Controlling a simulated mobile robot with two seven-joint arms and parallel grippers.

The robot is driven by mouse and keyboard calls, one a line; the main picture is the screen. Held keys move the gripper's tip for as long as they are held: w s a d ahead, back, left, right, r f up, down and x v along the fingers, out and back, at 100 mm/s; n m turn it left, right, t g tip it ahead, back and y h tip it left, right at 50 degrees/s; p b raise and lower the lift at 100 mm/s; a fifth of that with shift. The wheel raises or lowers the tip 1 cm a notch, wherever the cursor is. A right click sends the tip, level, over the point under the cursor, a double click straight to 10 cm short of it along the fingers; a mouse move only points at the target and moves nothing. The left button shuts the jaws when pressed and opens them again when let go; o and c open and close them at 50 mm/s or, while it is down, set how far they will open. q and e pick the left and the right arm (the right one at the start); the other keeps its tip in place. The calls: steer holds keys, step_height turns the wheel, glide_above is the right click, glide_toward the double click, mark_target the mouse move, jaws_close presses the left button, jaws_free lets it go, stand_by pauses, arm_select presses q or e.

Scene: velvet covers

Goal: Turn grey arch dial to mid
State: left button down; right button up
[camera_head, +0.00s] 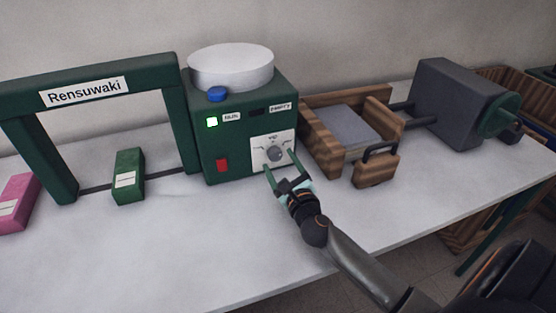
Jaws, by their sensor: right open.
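The grey dial (275,153) sits on a white plate (259,145) with printed marks, on the front of a dark green machine box (237,135). A small label is above the dial; the pointer's exact setting is too small to tell. My right gripper (281,161) is in front of the plate with its two green fingers spread apart, one to the lower left of the dial and one to its right. I cannot tell whether a finger touches the dial. A green arch (95,84) labelled "Rensuwaki" stands left of the box. My left gripper is not in view.
A wooden tray (321,145) stands close on the right. The white table (180,251) is clear in front.

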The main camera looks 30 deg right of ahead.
steer(key=shift+x, duration=1)
jaws_close()
